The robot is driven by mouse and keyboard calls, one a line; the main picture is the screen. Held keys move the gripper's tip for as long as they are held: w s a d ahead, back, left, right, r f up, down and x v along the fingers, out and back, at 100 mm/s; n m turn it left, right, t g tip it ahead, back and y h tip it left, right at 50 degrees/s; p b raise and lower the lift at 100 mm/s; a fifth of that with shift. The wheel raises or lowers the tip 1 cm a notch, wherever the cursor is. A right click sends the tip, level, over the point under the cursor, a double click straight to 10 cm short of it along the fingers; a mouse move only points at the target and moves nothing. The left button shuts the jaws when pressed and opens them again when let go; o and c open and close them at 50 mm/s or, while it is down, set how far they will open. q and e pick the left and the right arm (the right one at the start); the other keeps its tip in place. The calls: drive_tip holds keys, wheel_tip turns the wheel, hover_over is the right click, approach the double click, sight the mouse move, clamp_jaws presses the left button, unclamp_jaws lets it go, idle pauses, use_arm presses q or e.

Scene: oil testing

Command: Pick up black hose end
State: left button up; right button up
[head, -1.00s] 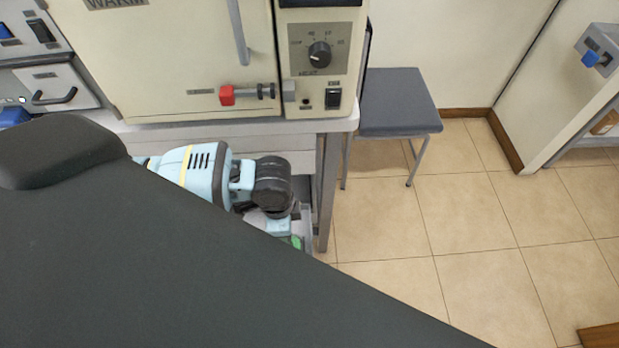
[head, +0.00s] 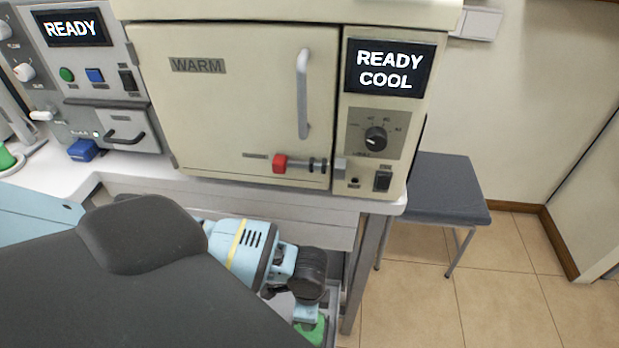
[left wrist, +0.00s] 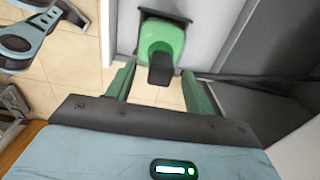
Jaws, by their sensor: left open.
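A green piece with a black block-like end (left wrist: 161,70) shows in the left wrist view, in front of a pale grey panel and a dark bracket. I cannot tell whether this black end is the black hose end; no hose is clearly visible. My left gripper (left wrist: 158,78) is open, its two green fingers on either side of the green piece in the picture. Contact is not visible. In the head view a light-blue arm of mine reaches down beside the bench, with a bit of green below its black joint. My right gripper is not in view.
In the head view, a cream oven (head: 235,110) marked WARM stands on the white bench (head: 115,168); its display reads READY COOL. A grey unit (head: 80,90) reading READY stands left. A grey stool (head: 440,190) stands right, with open tiled floor (head: 490,275) before it.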

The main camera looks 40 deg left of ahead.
use_arm(q)
drive_tip(key=shift+f, duration=0.95)
drive_tip(key=c, duration=1)
drive_tip(key=shift+r, duration=0.15)
drive_tip(key=shift+c, duration=0.2)
drive_tip(key=shift+r, duration=0.55)
wheel_tip(320, 180, up, 2)
drive_tip(key=shift+w+r, duration=0.1)
drive_tip(key=s+r+p, duration=0.1)
drive_tip(key=s, duration=1.5)
drive_tip(key=shift+d+r, duration=0.2)
drive_tip(key=shift+r, duration=0.05)
